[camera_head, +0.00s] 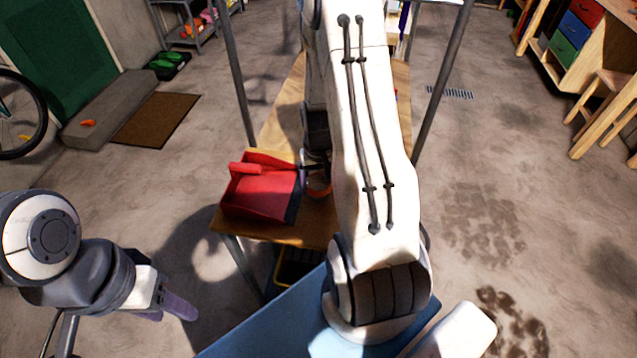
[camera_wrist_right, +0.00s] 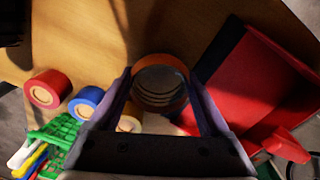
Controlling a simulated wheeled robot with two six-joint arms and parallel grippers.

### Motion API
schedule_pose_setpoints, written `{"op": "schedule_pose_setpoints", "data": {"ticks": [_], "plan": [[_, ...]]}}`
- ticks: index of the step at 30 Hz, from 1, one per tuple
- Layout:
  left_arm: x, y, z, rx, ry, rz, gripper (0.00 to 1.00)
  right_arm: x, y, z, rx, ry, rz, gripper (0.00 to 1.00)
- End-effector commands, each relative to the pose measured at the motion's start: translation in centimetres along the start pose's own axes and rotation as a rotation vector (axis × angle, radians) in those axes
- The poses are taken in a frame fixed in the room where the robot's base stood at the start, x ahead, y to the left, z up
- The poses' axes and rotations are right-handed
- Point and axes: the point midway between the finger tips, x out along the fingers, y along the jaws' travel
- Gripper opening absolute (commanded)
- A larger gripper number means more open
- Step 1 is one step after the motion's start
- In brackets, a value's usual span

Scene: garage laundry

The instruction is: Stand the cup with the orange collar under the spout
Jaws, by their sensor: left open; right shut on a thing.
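The cup with the orange collar (camera_wrist_right: 160,82) is between the fingers of my right gripper (camera_wrist_right: 162,92) in the right wrist view, seen from above into its round mouth. The orange collar rings the mouth. My right gripper is shut on it. In the head view a bit of the orange collar (camera_head: 319,191) shows beside the red caddy, over the wooden table; most of the cup is hidden by my right arm. I cannot make out the spout in either view. My left gripper (camera_head: 172,304) is open and empty, low at the left, away from the table.
A red caddy (camera_head: 258,202) stands on the wooden table (camera_head: 283,120), close beside the cup. In the right wrist view a red roll (camera_wrist_right: 48,88), a blue roll (camera_wrist_right: 86,101), a yellow roll and a green basket (camera_wrist_right: 58,131) lie at the left. A dark object (camera_wrist_right: 12,22) is at the upper left.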

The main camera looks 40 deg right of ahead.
Motion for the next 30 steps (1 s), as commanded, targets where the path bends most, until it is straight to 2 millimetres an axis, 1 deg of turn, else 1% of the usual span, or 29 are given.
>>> {"op": "schedule_pose_setpoints", "data": {"ticks": [7,8,9,16,18,20,23,30], "plan": [[0.3,0.0,0.0,0.000,0.000,0.000,0.50,0.4,0.0,0.0,0.000,0.000,0.000,0.28],[0.3,0.0,0.0,0.000,0.000,0.000,0.50,0.4,0.0,0.0,0.000,0.000,0.000,0.84],[0.2,0.0,0.0,0.000,0.000,0.000,0.50,0.3,0.0,0.0,0.000,0.000,0.000,0.99],[0.2,0.0,0.0,0.000,0.000,0.000,0.50,0.2,0.0,0.0,-0.001,0.000,0.000,1.00],[-0.1,0.0,0.0,0.000,0.000,0.000,0.50,-0.2,0.0,0.0,-0.001,0.001,0.000,1.00],[0.0,0.0,0.0,0.000,0.000,0.000,0.50,-0.5,0.0,-0.1,-0.001,0.003,0.000,1.00],[0.2,0.0,0.0,0.000,0.000,0.000,0.50,-2.0,0.0,-0.1,-0.001,0.006,0.000,1.00],[0.5,0.0,0.0,0.000,0.000,0.000,0.50,-7.2,0.0,-0.2,-0.001,0.008,0.000,1.00]]}}
